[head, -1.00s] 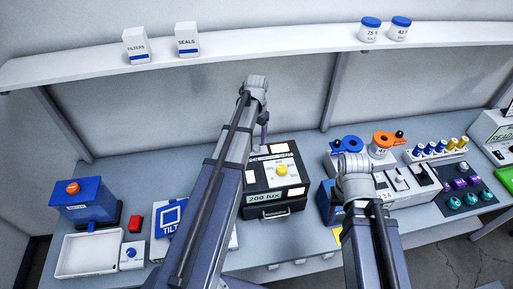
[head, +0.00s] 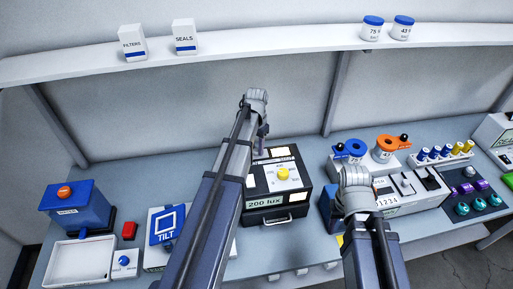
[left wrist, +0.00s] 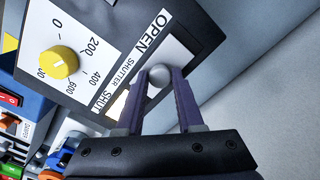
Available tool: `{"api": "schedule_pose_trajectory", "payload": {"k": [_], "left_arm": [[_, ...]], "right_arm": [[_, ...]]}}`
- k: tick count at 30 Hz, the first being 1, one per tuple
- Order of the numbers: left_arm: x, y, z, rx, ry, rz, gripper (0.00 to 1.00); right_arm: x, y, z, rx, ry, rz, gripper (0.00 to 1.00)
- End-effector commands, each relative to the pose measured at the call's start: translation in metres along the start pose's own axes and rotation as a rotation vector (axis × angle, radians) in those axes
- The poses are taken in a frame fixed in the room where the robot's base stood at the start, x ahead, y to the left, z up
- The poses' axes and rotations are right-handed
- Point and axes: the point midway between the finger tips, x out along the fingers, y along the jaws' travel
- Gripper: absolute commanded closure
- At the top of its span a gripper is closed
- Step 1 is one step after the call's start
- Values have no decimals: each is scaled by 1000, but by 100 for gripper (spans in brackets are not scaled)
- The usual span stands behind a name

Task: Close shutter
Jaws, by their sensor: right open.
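The black light box (head: 267,213) with a "200 lux" display stands in the middle of the bench. Its top has a yellow dial (head: 283,174), which also shows in the left wrist view (left wrist: 59,62). There, the round grey shutter knob (left wrist: 159,76) sits at the "OPEN" end of its track, with "SHUT" at the other end. My left gripper (left wrist: 161,75) has its fingers closed on both sides of the knob. In the head view my left gripper (head: 262,132) is at the box's far left edge. My right gripper (head: 355,182) is right of the box, its fingers largely hidden.
A blue tilt device (head: 168,225), a white tray (head: 80,262) and a blue box (head: 77,206) stand at left. At right are a white device with switches (head: 405,190), blue and orange rings (head: 385,149) and several small coloured cylinders (head: 445,152). A shelf (head: 240,50) runs above.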

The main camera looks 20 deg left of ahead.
Motion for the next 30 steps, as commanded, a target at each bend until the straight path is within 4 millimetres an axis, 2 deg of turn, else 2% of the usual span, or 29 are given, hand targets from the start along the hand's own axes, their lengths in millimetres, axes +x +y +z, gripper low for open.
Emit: {"api": "schedule_pose_trajectory", "payload": {"k": [1,9,30], "left_arm": [[0,0,0,0,0,0,71],[0,0,0,0,0,0,100],[0,0,0,0,0,0,100]], "right_arm": [[0,0,0,0,0,0,50],[0,0,0,0,0,0,50],[0,0,0,0,0,0,50]]}}
